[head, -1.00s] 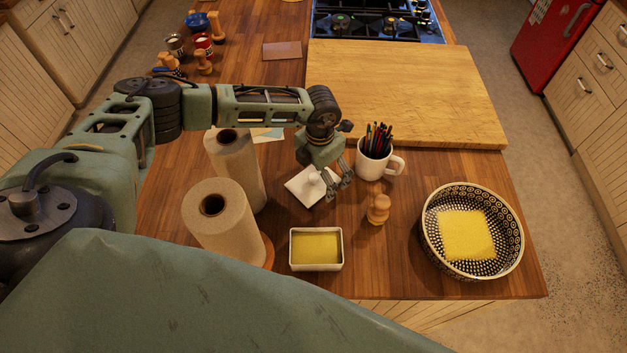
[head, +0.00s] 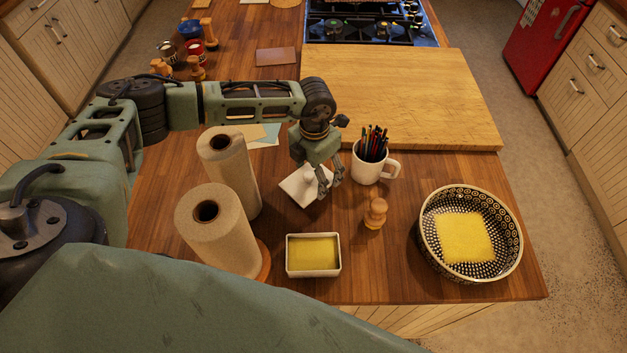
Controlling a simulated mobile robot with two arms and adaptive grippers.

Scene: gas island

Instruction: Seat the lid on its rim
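The white square lid (head: 298,190) with a small knob appears to lie on the wooden counter, behind the dish. The white rectangular dish (head: 313,270), with an open rim and yellow contents, stands in front of the lid. My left gripper (head: 330,190) points down over the right side of the lid. Its fingers are apart and close to the knob, partly covering the lid's right edge. I see nothing held between them, and cannot tell whether a finger touches the knob. My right gripper is not in view.
Two paper rolls (head: 215,232) stand left of the lid and dish. A white mug of pencils (head: 367,168) and a wooden shaker (head: 375,214) stand right. A patterned bowl (head: 428,238) is farther right. A large cutting board (head: 400,95) lies behind.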

